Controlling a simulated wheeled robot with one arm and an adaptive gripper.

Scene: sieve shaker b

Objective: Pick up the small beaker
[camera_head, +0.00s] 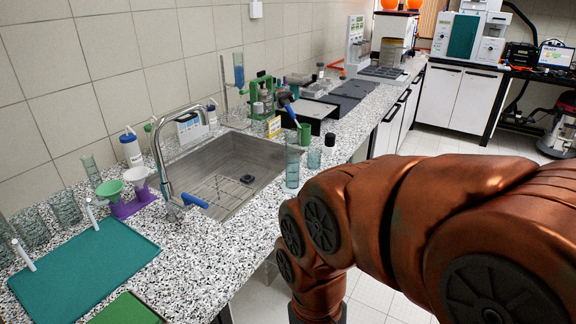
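A small clear beaker (314,158) stands on the speckled counter to the right of the sink. A taller clear glass cylinder (292,168) stands close to its left. A small dark object (330,140) is just behind it to the right, and a green cup (304,140) is behind it to the left. My copper-coloured arm crosses the right and lower middle of the view, in front of the counter edge. My gripper is not visible, so its opening and anything in it cannot be seen.
The sink (225,170) with a tall faucet (157,150) lies left of the beaker. A teal mat (85,262) and several glass vessels occupy the left counter. A dark raised stand (308,112) is behind. The speckled counter (232,245) in front of the sink is bare.

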